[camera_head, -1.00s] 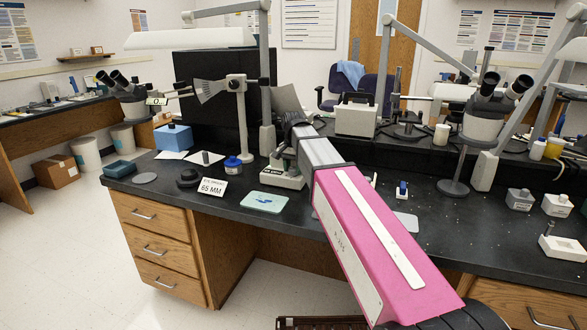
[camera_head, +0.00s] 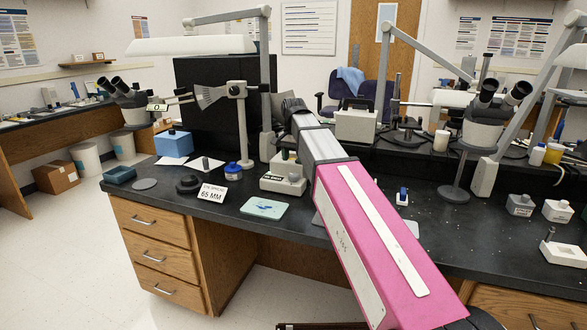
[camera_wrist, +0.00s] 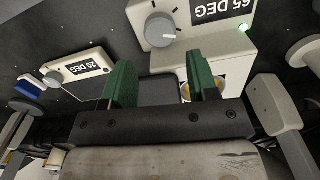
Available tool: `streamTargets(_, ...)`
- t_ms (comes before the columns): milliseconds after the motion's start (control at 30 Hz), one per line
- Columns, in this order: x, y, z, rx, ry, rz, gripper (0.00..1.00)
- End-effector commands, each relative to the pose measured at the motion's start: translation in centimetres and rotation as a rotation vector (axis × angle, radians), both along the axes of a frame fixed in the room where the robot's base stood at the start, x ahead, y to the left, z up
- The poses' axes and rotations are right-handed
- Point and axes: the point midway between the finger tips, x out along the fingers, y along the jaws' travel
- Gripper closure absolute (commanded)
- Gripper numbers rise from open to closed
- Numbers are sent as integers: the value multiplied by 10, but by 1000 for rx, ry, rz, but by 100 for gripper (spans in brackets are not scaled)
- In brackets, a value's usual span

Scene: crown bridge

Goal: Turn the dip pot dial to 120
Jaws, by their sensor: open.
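In the wrist view, a pale unit with a round grey dial (camera_wrist: 160,29) sits just beyond my fingertips. It has an upside-down label reading 65 DEG (camera_wrist: 222,10), a green light and amber-coloured round wells, partly hidden by my right finger. It looks like the dip pot, but no name shows. The dial has a white pointer line and dark tick marks around it; no 120 mark is readable. My gripper (camera_wrist: 162,82) is open, its two green fingers apart with nothing between them, short of the dial. In the head view my arm hides the fingers.
A second unit labelled 20 DEG (camera_wrist: 75,70) with a small grey dial lies left in the wrist view. In the head view, a white base (camera_head: 284,178), a 65 MM card (camera_head: 213,195) and a teal mat (camera_head: 264,208) stand left of my arm. Microscopes flank the bench.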

Motion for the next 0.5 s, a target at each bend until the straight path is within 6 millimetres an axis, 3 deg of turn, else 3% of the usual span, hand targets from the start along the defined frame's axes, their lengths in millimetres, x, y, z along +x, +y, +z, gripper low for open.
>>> streamTargets(200, 1, 0, 29, 0, 0, 0, 46)
streamTargets(500, 0, 0, 40, 0, 1, 0, 46)
